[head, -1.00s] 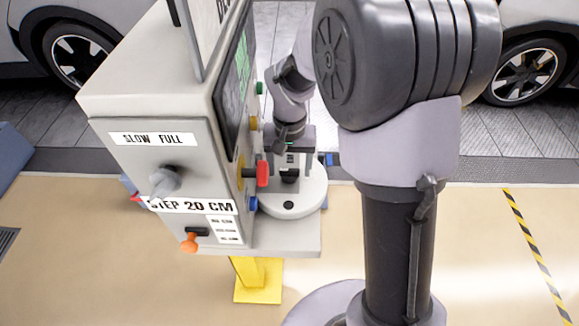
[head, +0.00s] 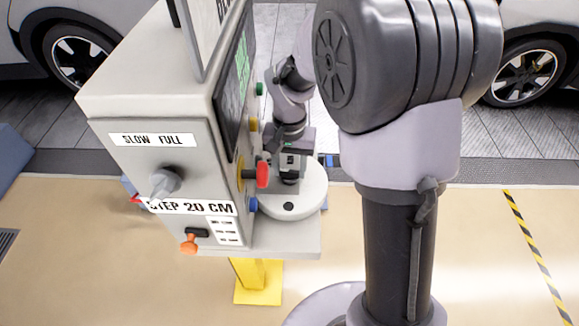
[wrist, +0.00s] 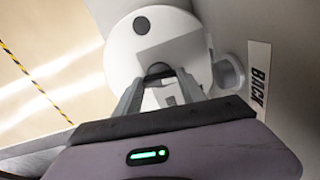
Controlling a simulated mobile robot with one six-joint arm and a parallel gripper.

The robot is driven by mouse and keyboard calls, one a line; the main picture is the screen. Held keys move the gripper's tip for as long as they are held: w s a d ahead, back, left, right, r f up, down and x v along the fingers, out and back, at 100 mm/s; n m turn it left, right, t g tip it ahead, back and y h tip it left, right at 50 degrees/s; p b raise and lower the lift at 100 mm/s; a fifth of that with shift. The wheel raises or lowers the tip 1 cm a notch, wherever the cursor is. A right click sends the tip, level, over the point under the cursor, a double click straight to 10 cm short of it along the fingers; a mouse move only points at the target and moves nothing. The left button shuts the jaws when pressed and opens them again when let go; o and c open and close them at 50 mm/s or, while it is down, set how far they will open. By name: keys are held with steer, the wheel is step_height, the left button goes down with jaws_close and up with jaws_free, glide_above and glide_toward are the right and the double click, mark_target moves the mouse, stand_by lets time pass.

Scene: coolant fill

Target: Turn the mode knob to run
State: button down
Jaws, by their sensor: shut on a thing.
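My gripper (wrist: 160,88) has its two grey fingers closed around a small dark-topped piece (wrist: 158,70) above the round white plate, seemingly the mode knob. Its legend and pointer are hidden, so I cannot read its position. In the head view my gripper (head: 290,168) is low beside the right side of the grey console (head: 135,70), over the round white plate (head: 312,200). The fingers are small and partly covered there.
The console's near face has a grey lever (head: 165,182) under a SLOW FULL label and an orange-tipped handle (head: 190,243). A red knob (head: 262,174) juts out close to my gripper.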

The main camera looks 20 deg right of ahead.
steer(key=m+b, duration=0.1)
steer(key=m, duration=0.4)
steer(key=shift+m, duration=0.4)
stand_by(0.4)
steer(key=c, duration=0.7)
jaws_free()
